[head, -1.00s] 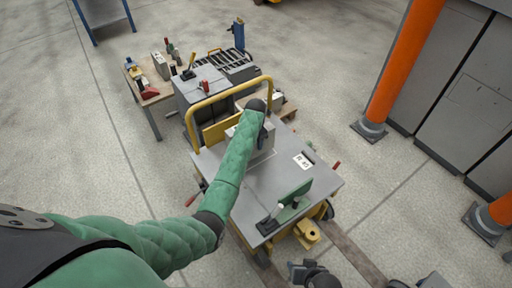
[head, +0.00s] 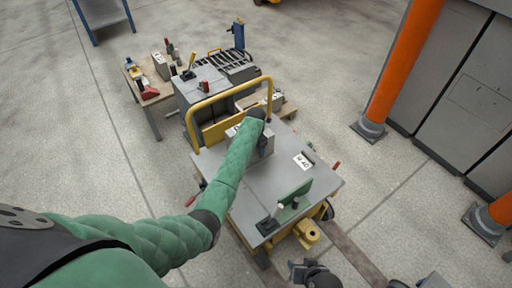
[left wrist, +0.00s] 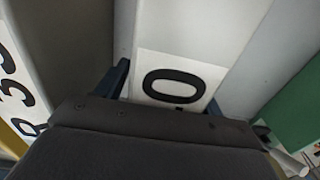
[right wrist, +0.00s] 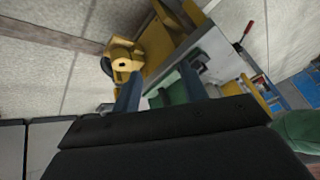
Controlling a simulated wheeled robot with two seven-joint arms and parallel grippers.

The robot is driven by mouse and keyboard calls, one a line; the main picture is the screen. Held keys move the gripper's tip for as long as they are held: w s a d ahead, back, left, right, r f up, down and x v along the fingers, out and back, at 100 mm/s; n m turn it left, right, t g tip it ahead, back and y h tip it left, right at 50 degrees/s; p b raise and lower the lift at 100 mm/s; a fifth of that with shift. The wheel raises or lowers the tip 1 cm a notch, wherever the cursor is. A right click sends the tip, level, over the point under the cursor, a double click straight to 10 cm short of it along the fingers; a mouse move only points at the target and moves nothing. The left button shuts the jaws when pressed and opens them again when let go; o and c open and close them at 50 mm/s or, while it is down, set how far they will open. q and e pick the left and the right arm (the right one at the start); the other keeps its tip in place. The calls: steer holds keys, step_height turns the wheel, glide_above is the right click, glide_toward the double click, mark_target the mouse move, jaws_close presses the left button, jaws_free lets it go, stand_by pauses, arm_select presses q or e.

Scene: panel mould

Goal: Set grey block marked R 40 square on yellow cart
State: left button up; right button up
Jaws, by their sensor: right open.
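The yellow cart (head: 232,178) has a flat grey top and a yellow push rail. My left gripper (left wrist: 165,95) is shut on a grey block (left wrist: 200,30) over the far part of the cart top. The block's white label shows a "0"; the rest is hidden. In the head view my arm partly covers the block (head: 265,146), and I cannot tell if it touches the top. A white label (head: 302,161), seemingly reading R 40, lies flat on the cart top to its right. My right gripper (right wrist: 160,90) is open and empty, low by the cart's near side.
A green piece (head: 294,193) stands near the front of the cart top. Another block with a white label (left wrist: 15,80) is at the left in the left wrist view. A wooden table (head: 150,92) with small items stands behind left. Orange posts (head: 400,70) stand right.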

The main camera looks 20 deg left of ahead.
arm_select(q)
steer(key=shift+r, duration=0.1)
step_height(320, 180, up, 12)
steer(key=shift+f, duration=0.1)
stand_by(0.6)
stand_by(0.3)
